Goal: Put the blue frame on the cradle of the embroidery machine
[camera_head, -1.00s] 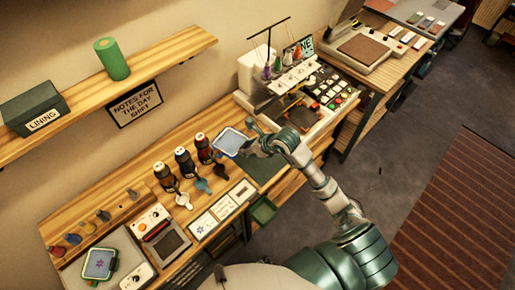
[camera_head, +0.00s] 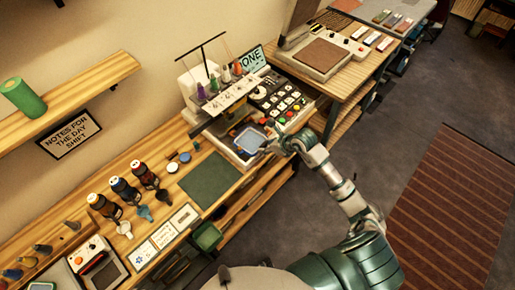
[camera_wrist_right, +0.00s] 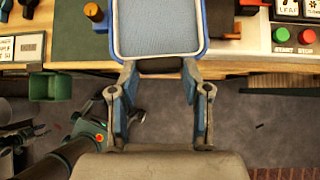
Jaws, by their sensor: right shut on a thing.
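The blue frame (camera_head: 250,140) has a light blue panel inside a blue rim; it also fills the top middle of the right wrist view (camera_wrist_right: 160,38). My right gripper (camera_head: 272,146) is shut on its near edge, with one finger on each side in the wrist view (camera_wrist_right: 158,75). The embroidery machine (camera_head: 201,80) stands at the wall. The frame is over the machine's front, where the cradle is mostly hidden; I cannot tell whether they touch. What looks like my left arm shows at the lower left of the wrist view; its jaws are unclear.
A dark green mat (camera_head: 209,180) lies left of the machine. The button panel (camera_head: 279,100) is close on the right. A green bin (camera_head: 207,237) hangs at the table's front edge.

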